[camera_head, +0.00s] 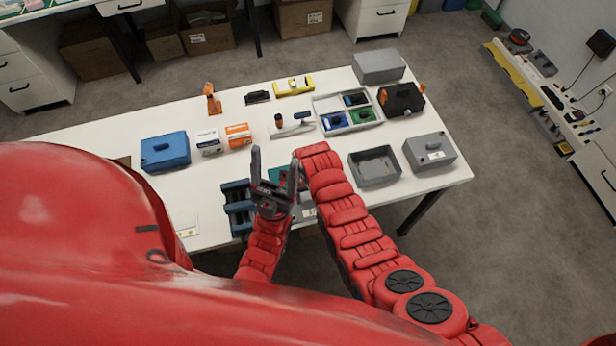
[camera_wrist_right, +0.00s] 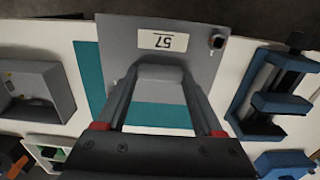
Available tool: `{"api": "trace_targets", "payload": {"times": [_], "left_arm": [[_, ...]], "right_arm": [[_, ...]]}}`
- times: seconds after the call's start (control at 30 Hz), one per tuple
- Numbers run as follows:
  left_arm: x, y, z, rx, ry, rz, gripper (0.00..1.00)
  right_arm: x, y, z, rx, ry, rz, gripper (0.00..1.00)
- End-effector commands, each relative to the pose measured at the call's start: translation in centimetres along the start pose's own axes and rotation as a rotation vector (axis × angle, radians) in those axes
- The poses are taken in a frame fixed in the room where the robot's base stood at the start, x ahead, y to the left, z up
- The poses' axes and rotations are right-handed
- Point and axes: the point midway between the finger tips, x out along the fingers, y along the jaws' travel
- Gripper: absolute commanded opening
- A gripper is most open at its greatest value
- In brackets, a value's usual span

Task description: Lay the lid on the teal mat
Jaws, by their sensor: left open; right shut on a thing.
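The lid (camera_wrist_right: 120,35) is a flat grey plate with a raised grey grip block and a label reading 57. In the right wrist view my right gripper (camera_wrist_right: 160,75) is shut on this block. The teal mat (camera_wrist_right: 88,65) shows beside and below the lid, which overlaps it and sticks out past one edge; I cannot tell whether they touch. In the head view a corner of the lid (camera_head: 308,212) shows beside my right arm, which hides the right gripper. My left gripper (camera_head: 275,160) is open and empty, in front of part of the teal mat (camera_head: 274,174).
A blue rack (camera_head: 236,207) stands left of the mat. An open grey box (camera_head: 374,166) and a closed grey box (camera_head: 430,151) stand to the right. A blue case (camera_head: 165,152), small cartons and a divided tray (camera_head: 346,111) stand farther back.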

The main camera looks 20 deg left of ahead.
Motion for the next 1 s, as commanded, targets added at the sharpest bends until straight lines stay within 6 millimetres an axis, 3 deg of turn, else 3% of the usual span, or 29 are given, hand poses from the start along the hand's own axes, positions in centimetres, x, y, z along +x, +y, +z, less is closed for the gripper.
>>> {"api": "trace_targets", "payload": {"times": [0.1,0.3,0.5,0.7,0.9,1.0], "left_arm": [[0.0,0.0,0.0,0.000,0.000,0.000,0.70],[-3.2,0.2,0.5,0.000,0.000,0.000,0.70],[-8.7,0.4,1.5,0.000,0.000,0.000,0.70],[-12.5,0.6,2.1,0.000,0.000,0.000,0.70],[-13.6,0.7,2.3,0.000,0.000,0.000,0.70],[-14.2,0.7,2.4,0.000,0.000,0.000,0.70]], "right_arm": [[-0.1,0.4,-1.1,0.003,-0.001,0.000,0.07],[0.8,1.0,-3.8,0.002,0.002,0.000,0.07],[1.7,1.6,-6.6,0.003,0.007,-0.002,0.07],[1.6,2.0,-8.1,0.002,0.002,0.000,0.07],[1.0,2.2,-8.8,0.002,0.002,-0.001,0.07],[1.6,2.2,-8.8,0.001,0.001,-0.001,0.07]]}}
